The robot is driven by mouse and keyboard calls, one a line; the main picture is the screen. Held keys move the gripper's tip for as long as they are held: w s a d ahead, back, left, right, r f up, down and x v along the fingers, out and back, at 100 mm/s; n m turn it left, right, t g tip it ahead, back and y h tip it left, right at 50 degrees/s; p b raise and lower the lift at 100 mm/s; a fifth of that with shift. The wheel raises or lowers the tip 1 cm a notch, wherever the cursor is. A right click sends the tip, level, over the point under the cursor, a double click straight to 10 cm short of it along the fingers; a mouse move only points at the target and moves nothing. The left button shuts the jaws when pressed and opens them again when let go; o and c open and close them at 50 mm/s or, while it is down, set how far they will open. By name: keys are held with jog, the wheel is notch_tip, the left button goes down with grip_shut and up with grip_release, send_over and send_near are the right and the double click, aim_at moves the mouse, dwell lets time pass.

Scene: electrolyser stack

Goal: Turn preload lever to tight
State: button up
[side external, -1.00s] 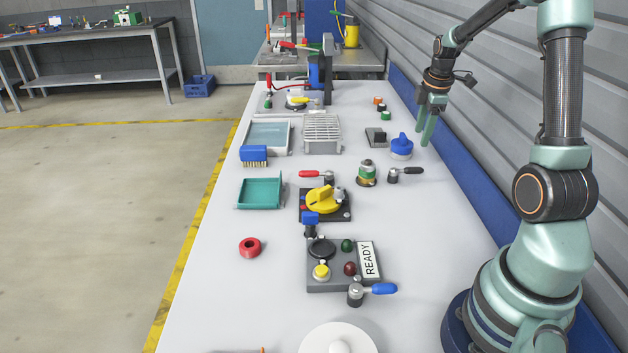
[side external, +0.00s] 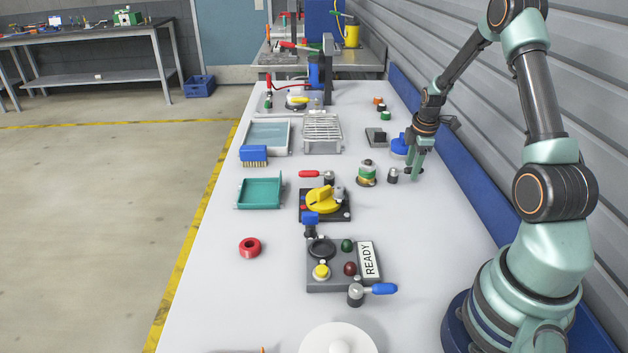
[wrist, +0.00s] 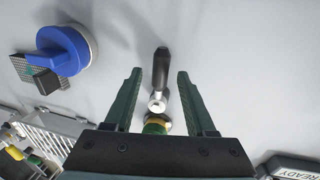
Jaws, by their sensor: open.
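A lever with a black handle (wrist: 161,68) and a metal pivot (wrist: 157,101) lies between my fingers in the wrist view. In the side view its pivot post (side external: 393,175) shows, and the handle is hidden behind my gripper. My gripper (side external: 413,170) is open, with one finger on each side of the handle in the wrist view (wrist: 159,76); I see no contact. A small stack with green and brass bands (side external: 367,174) stands just left of the lever. No tight marking is readable.
A blue knob (side external: 399,146) stands close behind my gripper. A red-handled lever (side external: 312,174) and a yellow rotary knob (side external: 324,200) are to the left. A blue-handled lever (side external: 378,289) sits nearer, by the READY panel (side external: 330,279). The table right of the panel is clear.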

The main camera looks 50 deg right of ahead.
grip_shut()
dwell(1.4)
